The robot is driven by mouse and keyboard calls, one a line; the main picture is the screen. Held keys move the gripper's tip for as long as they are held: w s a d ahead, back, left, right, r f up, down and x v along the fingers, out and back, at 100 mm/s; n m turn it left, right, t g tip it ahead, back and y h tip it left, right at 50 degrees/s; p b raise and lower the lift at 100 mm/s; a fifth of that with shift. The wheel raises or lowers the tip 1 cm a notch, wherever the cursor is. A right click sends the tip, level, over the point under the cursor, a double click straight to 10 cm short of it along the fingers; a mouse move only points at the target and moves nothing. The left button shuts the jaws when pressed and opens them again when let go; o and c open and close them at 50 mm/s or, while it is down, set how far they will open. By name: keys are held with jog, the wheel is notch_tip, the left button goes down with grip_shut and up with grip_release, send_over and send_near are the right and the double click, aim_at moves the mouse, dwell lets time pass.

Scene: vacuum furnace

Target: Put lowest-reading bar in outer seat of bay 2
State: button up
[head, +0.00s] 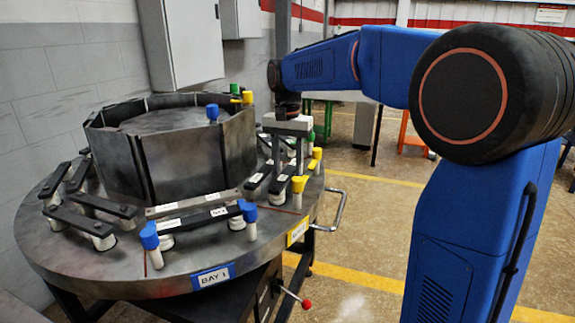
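My gripper (288,168) points down over the right side of the round table, above bay 2. Its two grey fingers stand clearly apart, and their tips are close to the dark bars there. One dark bar with white tags (257,179) lies on the inner side. Another tagged dark bar (281,184) lies further out, partly hidden by the fingers. The yellow bay label (297,232) is on the table's edge below. In bay 1, a grey tagged bar (192,203) lies inside a black tagged bar (200,217). The readings on the tags are too small to read.
The round table (180,264) carries a ring of dark upright panels (180,160). Blue-capped posts (149,238) and yellow-capped posts (299,184) flank the bays. More black bars (80,222) lie at left. A handle (335,210) and red-knobbed lever (306,303) stick out at right.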

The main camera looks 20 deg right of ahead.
aim_at(287, 172)
jog(key=shift+r, duration=0.1)
notch_tip(287, 172, up, 12)
jog(key=s+d+f+n+t, duration=0.15)
jog(key=s+f, duration=0.25)
jog(key=s, duration=0.5)
jog(key=s+d+f+n+t, duration=0.1)
jog(key=s+d+f+n, duration=0.2)
jog(key=s, duration=0.6)
jog(key=s+d+f+n+t, duration=0.2)
jog(key=s+f, duration=1.3)
jog(key=f, duration=0.1)
jog(key=shift+s+d+f+n, duration=0.2)
jog(key=shift+d+n, duration=0.05)
jog(key=shift+n, duration=0.1)
